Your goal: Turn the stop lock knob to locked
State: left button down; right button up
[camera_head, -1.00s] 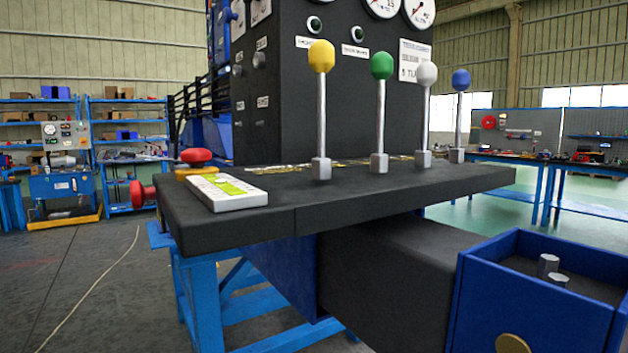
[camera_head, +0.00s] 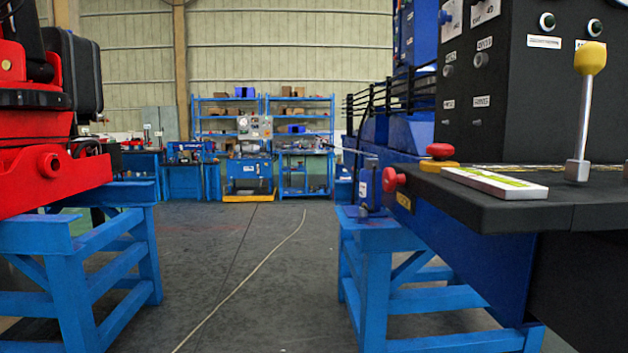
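A red round knob (camera_head: 391,180) sticks out from the left end of the black console ledge (camera_head: 500,210), right of centre in the head view. A red mushroom-shaped button (camera_head: 440,151) on a yellow base (camera_head: 438,166) stands on top of the ledge at its left end. I cannot tell from the picture which of the two is the stop lock knob, nor read its setting. A white label plate (camera_head: 494,183) lies on the ledge beside the yellow base. Neither of my grippers is in view.
A yellow-topped lever (camera_head: 589,60) stands on the ledge at right. Blue stands (camera_head: 375,270) carry the console. A red machine (camera_head: 50,170) on another blue stand (camera_head: 75,275) is at left. Open floor (camera_head: 270,270) with a pale cable lies between. Shelves are at the back.

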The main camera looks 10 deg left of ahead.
aim_at(390, 179)
jog(key=i+j+z, duration=0.3)
jog(key=i+j, duration=0.2)
jog(key=j, duration=0.25)
jog(key=i+j+z, duration=0.15)
jog(key=j, duration=0.3)
jog(key=i+l, duration=0.05)
